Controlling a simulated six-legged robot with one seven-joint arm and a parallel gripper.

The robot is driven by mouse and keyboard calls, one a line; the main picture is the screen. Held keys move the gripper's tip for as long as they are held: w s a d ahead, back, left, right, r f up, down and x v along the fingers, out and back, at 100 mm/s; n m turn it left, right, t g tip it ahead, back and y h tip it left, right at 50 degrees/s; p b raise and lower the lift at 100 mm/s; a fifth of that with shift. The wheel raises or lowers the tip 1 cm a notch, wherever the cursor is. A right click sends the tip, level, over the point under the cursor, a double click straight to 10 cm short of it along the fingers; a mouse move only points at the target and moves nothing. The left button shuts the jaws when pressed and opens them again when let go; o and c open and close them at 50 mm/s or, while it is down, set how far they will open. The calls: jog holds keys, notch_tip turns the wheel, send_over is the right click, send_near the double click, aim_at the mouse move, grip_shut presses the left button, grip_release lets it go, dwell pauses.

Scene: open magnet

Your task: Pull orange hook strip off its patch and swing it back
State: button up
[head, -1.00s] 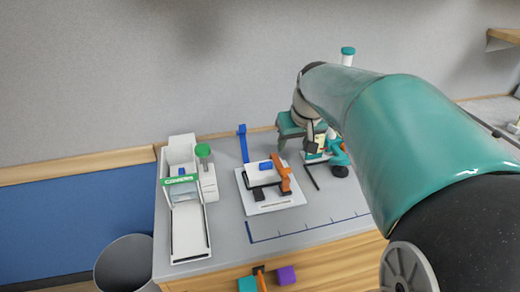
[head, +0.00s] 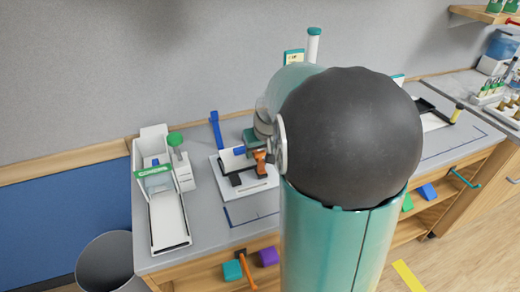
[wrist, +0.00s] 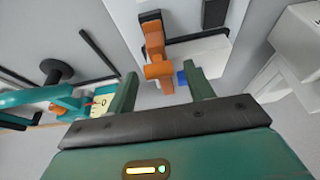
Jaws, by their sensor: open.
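The orange hook strip (head: 260,161) stands at the right side of a white base plate (head: 245,192) in the head view, partly hidden by my arm. In the wrist view the orange strip (wrist: 156,50) runs from the plate toward my gripper, with a wider crosspiece near its close end. A blue block (wrist: 182,78) sits beside it on a white panel (wrist: 200,55). My gripper (wrist: 160,88) is open, its two green fingers apart. The strip's close end lies between the fingertips in the picture; I cannot tell whether they touch. The strip's patch cannot be made out.
A white device with a green label (head: 155,172) stands left on the bench. A blue post (head: 216,130) rises behind the plate. In the wrist view a teal device with a black knob (wrist: 57,72) lies left, and a white box (wrist: 298,40) right.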

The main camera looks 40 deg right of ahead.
grip_shut()
jog(key=shift+r, duration=0.1)
